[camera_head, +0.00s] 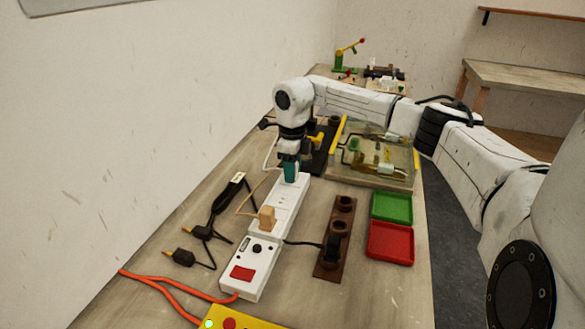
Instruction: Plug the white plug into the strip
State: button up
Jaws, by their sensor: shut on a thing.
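The long white power strip (283,205) lies along the middle of the bench, with a red switch (242,273) at its near end. My gripper (291,175) points down over the strip's far part, its teal fingers shut. The white plug is between the fingers and almost wholly hidden by them. A thin white cord (267,155) curves beside the gripper on the left. I cannot tell whether the plug touches the strip or is in a socket. A tan plug (267,217) with a tan cord stands in the strip nearer to me.
Black adapters with cords (200,232) lie left of the strip. A brown wooden block (335,245) with black sockets, a green tray (392,206) and a red tray (390,243) are on the right. A clear-sided box (375,160) stands behind them. An orange cable (165,278) crosses the near left.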

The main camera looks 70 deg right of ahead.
jog(key=shift+f, duration=0.3)
jog(key=o, duration=1.1)
jog(key=shift+c, duration=0.2)
notch_tip(320, 180, up, 11)
jog(key=shift+f+b, duration=0.1)
jog(key=shift+b, duration=0.45)
